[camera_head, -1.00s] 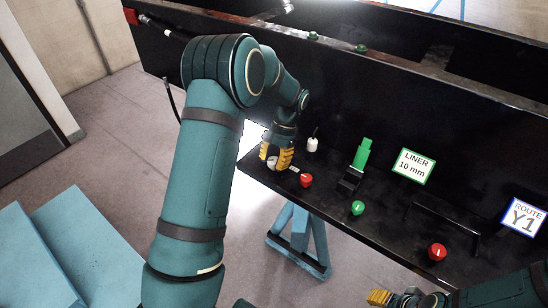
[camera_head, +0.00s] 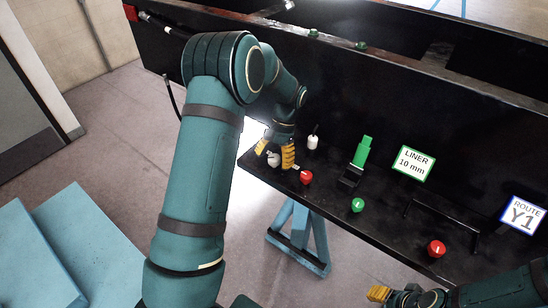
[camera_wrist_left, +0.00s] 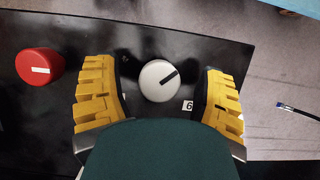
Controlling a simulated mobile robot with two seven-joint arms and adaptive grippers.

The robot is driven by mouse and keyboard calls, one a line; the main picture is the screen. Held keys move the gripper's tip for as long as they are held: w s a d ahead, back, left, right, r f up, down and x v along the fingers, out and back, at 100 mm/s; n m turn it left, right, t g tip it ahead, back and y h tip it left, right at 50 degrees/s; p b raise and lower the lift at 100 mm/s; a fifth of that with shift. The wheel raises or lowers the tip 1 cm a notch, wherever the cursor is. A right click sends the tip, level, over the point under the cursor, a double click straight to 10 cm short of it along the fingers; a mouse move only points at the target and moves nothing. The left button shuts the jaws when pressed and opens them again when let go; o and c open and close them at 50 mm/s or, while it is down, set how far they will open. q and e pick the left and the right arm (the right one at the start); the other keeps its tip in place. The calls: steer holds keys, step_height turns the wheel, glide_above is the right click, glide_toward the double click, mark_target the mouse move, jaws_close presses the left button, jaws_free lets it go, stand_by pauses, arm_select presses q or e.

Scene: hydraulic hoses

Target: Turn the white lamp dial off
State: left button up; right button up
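The white dial (camera_head: 273,160) sits near the left end of the black bench's shelf, partly covered by my left gripper (camera_head: 275,154). In the left wrist view the white dial (camera_wrist_left: 157,84) has a black pointer mark aimed to the upper right. The yellow fingers of my left gripper (camera_wrist_left: 161,98) stand open on either side of it, with a visible gap on both sides. My right gripper (camera_head: 380,294) is at the bottom of the head view, away from the dial; its finger gap is unclear.
A red knob (camera_head: 306,177) is close beside the left gripper. A white cylinder (camera_head: 312,142) stands behind it. A green lever (camera_head: 362,152), a green knob (camera_head: 357,205), a black handle (camera_head: 440,222) and another red knob (camera_head: 436,249) lie farther right. A small numbered tag (camera_wrist_left: 188,106) is beside the dial.

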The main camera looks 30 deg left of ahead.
arm_select(q)
steer(key=shift+w+r, duration=0.1)
steer(key=shift+r, duration=0.05)
steer(key=v, duration=1.1)
steer(key=shift+r, duration=0.4)
